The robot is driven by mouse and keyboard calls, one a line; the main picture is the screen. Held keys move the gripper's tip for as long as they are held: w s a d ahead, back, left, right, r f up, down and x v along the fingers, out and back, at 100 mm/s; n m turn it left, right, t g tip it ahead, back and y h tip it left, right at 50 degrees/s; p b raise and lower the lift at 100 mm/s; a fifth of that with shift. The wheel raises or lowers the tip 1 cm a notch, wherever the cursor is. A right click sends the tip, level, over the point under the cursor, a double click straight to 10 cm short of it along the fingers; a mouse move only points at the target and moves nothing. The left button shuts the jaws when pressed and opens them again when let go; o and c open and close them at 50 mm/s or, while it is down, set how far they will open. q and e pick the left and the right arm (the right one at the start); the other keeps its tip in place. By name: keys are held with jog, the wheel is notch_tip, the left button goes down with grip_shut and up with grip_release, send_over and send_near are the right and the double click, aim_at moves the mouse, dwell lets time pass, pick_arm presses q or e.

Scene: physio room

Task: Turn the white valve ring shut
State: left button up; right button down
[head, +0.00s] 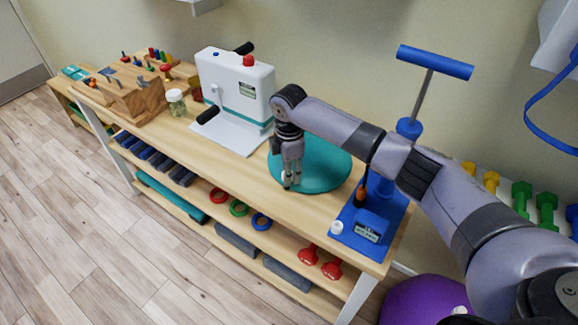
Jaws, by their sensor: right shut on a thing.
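A round teal cushion (325,172) lies flat on the wooden bench. My right gripper (291,181) reaches down at the cushion's left front edge, fingers pointing downward. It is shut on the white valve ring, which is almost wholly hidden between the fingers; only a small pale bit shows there. How far the ring is turned cannot be seen. My left gripper is not in view.
A blue hand pump (408,128) with a T-handle stands on a blue base to the right, a small white cap (336,227) at its front. A white crank machine (236,85), jar (175,102) and wooden block (137,98) stand left. Shelves below hold weights.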

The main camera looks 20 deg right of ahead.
jog(key=c, duration=1.3)
grip_release()
notch_tip(320, 180, up, 12)
jog(key=shift+r, duration=0.1)
